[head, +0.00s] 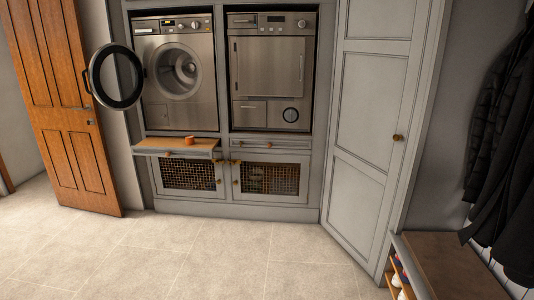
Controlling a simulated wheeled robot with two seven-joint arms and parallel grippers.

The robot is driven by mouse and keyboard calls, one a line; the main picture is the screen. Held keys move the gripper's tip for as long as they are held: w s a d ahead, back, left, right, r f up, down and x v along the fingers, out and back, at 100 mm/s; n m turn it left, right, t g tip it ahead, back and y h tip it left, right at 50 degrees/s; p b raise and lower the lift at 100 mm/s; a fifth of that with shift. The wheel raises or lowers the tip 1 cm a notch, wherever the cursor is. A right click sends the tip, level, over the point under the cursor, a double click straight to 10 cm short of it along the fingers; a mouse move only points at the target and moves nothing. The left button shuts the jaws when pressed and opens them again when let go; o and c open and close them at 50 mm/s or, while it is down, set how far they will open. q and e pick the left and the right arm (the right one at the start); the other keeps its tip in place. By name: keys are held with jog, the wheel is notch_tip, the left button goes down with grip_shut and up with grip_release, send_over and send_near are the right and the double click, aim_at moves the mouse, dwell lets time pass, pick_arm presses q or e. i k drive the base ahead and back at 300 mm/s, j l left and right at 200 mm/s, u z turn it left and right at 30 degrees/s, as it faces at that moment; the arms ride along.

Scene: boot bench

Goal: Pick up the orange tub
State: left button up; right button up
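A small orange tub (189,141) stands on the pulled-out wooden shelf (160,145) below the open washing machine. It is small in this view and looks upright. The shelf is at some distance across the floor. Neither of my grippers shows in the head view, so their state is hidden.
The washer's round door (117,77) hangs open left of the washer (178,75). A dryer (270,75) is beside it, above mesh-front cupboards (188,176). A bench (455,265) and dark coats (503,150) are at right. The tiled floor (200,255) ahead is clear.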

aim_at(189, 139)
jog(key=i+l, duration=0.1)
jog(key=i, duration=2.3)
jog(key=i+j+u, duration=0.25)
jog(key=i, duration=0.35)
jog(key=i+l+u, duration=0.1)
jog(key=i+u, duration=0.2)
jog(key=i, duration=0.25)
jog(key=i+l+u, duration=0.1)
jog(key=i+u, duration=0.15)
jog(key=i, duration=0.35)
jog(key=i+l+u, duration=0.3)
jog(key=i, duration=0.3)
